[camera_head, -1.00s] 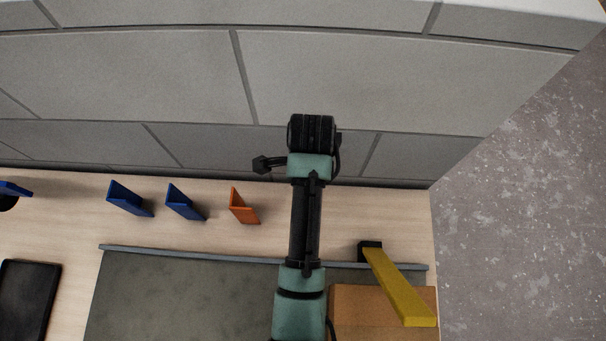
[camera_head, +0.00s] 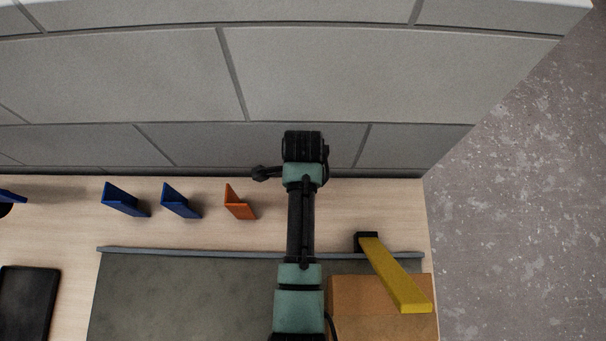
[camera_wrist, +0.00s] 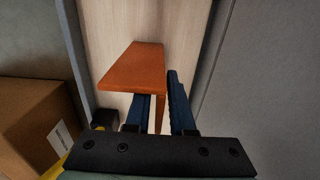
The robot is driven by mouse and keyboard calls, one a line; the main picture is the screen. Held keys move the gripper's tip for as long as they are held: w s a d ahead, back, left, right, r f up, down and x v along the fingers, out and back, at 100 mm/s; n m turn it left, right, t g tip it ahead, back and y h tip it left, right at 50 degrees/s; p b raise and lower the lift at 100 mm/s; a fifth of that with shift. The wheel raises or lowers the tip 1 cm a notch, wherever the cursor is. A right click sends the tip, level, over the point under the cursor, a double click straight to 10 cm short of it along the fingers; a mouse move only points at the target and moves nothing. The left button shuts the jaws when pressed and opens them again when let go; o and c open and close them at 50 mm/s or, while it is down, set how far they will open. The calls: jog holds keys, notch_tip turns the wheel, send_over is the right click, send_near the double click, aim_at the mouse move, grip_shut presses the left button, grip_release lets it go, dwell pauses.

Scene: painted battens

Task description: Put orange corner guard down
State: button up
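My gripper (camera_wrist: 160,112) is in the wrist view, its two dark blue fingers close together around the upright flange of an orange corner guard (camera_wrist: 137,66). The guard's broad flange spreads to the left above the left finger. Whether its lower edge touches the table is hidden. In the head view my arm hides the fingers and the held guard. An orange corner guard (camera_head: 239,204) stands on the table left of my arm, in a row with two blue corner guards (camera_head: 180,202) (camera_head: 124,201).
A grey wall (camera_head: 330,80) rises behind the pale wooden table (camera_head: 375,205). A grey mat (camera_head: 180,300) lies in front. A cardboard box (camera_head: 350,293) and a yellow batten (camera_head: 395,275) are at the right, a black tray (camera_head: 27,300) at the left.

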jog(key=shift+o, duration=0.8)
notch_tip(320, 180, up, 11)
jog(key=shift+r, duration=0.75)
jog(key=shift+f, duration=0.15)
